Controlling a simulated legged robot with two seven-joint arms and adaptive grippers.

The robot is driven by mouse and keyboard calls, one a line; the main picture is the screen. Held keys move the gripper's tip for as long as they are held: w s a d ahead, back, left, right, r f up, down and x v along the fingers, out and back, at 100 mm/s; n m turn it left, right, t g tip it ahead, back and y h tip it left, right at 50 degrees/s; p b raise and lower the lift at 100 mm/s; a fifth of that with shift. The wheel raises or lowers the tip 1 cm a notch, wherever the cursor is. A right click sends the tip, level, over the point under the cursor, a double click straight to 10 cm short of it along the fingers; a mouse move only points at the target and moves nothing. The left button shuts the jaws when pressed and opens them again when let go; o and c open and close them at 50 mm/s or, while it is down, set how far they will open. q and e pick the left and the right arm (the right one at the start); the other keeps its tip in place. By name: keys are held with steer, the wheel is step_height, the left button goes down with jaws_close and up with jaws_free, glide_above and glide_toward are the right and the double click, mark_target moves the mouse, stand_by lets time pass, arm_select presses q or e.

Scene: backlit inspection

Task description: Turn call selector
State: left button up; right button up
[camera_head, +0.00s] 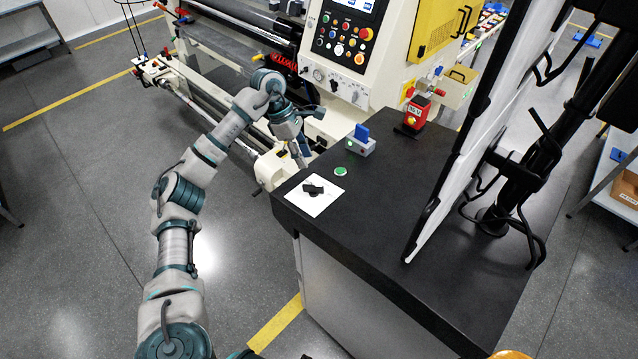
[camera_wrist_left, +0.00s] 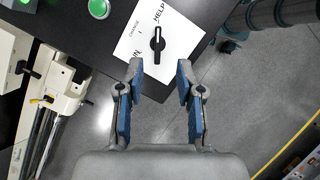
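The call selector is a black knob (camera_head: 313,188) on a white plate (camera_head: 325,201), at the near left corner of the black tabletop. In the left wrist view the knob (camera_wrist_left: 157,46) stands nearly upright in the picture, its pale mark at the upper end. The plate (camera_wrist_left: 185,42) carries printed words, one reading HELP above the knob; the others are partly hard to read. My left gripper (camera_head: 301,157) is above the table edge, behind the plate in the head view. In the wrist view its fingers (camera_wrist_left: 159,76) are apart and empty, just short of the knob. My right gripper is not in view.
A green button (camera_head: 340,171) sits beside the plate. A grey block with a blue top (camera_head: 362,138) and a red device (camera_head: 414,115) stand farther back. A large panel on a black stand (camera_head: 470,130) rises at the right. A machine with a control panel (camera_head: 348,32) is behind.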

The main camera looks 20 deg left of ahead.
mark_target(320, 186)
arm_select(q)
steer(key=p+x, duration=0.2)
steer(key=x, duration=0.9)
steer(key=shift+w+a, duration=0.2)
steer(key=shift+d+f, duration=0.15)
steer(key=shift+f, duration=0.55)
steer(key=shift+d, duration=0.15)
steer(key=shift+d, duration=0.15)
steer(key=c, duration=0.6)
jaws_close()
